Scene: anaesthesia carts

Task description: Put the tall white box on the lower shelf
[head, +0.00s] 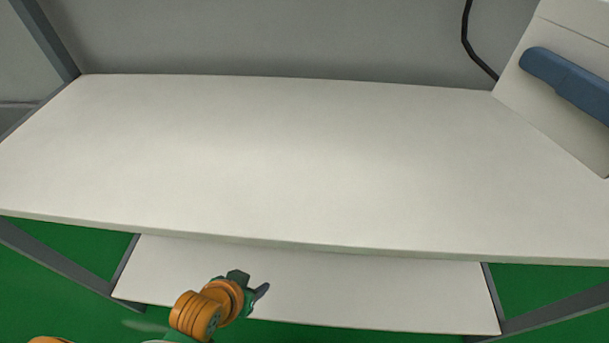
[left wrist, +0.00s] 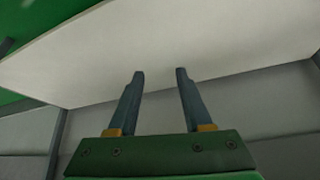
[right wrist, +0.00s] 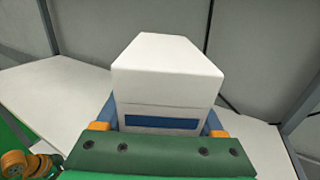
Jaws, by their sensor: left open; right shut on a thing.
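The tall white box (right wrist: 165,75) with a blue stripe fills the middle of the right wrist view. My right gripper (right wrist: 162,108) is shut on it, a finger on each side. My left gripper (head: 250,287) is in front of the lower shelf's left part. In the left wrist view it is open and empty (left wrist: 160,72), with a white board beyond.
The upper shelf (head: 270,160) is wide and mostly clear. Grey frame posts (head: 50,40) bound the cart. The floor (head: 60,245) is green.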

